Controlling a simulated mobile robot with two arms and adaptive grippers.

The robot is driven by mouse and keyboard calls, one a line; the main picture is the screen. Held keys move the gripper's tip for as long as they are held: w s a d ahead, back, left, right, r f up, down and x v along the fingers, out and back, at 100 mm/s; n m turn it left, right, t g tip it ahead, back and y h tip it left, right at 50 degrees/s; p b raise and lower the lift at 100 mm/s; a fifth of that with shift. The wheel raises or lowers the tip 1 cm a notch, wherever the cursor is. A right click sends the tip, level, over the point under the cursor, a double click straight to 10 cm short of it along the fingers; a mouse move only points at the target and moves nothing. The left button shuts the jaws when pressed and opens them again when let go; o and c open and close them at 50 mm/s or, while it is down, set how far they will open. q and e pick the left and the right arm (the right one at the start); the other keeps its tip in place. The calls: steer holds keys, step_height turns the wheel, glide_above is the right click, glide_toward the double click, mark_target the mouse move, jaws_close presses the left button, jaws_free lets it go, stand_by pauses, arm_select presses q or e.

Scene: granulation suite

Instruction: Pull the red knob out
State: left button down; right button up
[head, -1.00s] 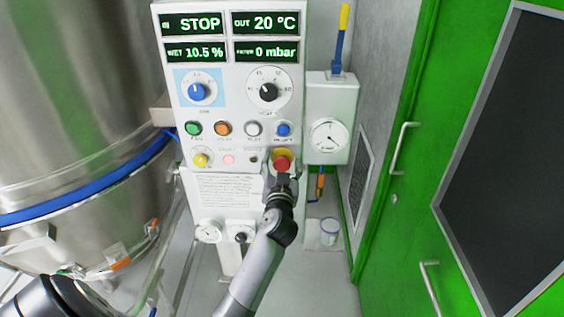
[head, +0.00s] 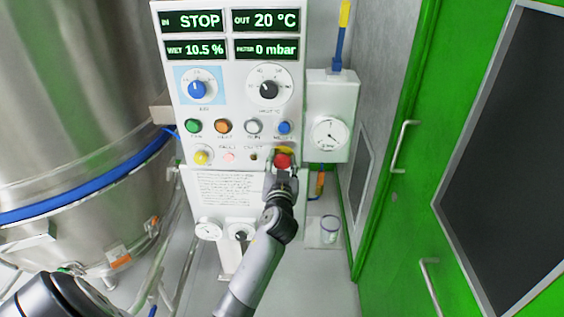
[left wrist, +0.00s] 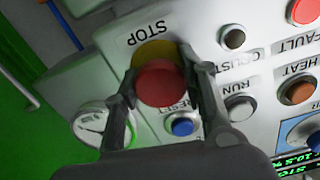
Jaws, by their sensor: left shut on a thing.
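The red knob (head: 282,160) is a round mushroom button on a yellow plate at the lower right of the white control panel (head: 235,172). In the left wrist view the red knob (left wrist: 161,83) lies between the two fingers, with the yellow plate (left wrist: 157,54) behind it and the word STOP beside it. My left gripper (head: 282,168) comes up from below and is shut on the knob; the fingers (left wrist: 160,95) lie along its two sides. My right gripper is not in view.
Close to the knob are a blue button (head: 284,128), a white button (head: 253,127) and a small dark button (head: 253,157). A gauge box (head: 331,120) stands to the right of the panel. A steel vessel (head: 80,90) is at left, a green door (head: 420,190) at right.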

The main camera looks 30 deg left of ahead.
arm_select(q)
steer(key=shift+s+d+f+b, duration=0.1)
steer(key=shift+s+d+b, duration=0.2)
steer(key=shift+s+b, duration=0.2)
steer(key=c, duration=1.4)
jaws_free()
steer(key=shift+c, duration=0.2)
steer(key=o, duration=0.4)
steer(key=shift+s+d+r, duration=0.15)
steer(key=shift+s+r, duration=0.05)
steer(key=shift+o, duration=0.3)
steer(key=shift+w, duration=0.1)
steer(key=shift+f, duration=0.1)
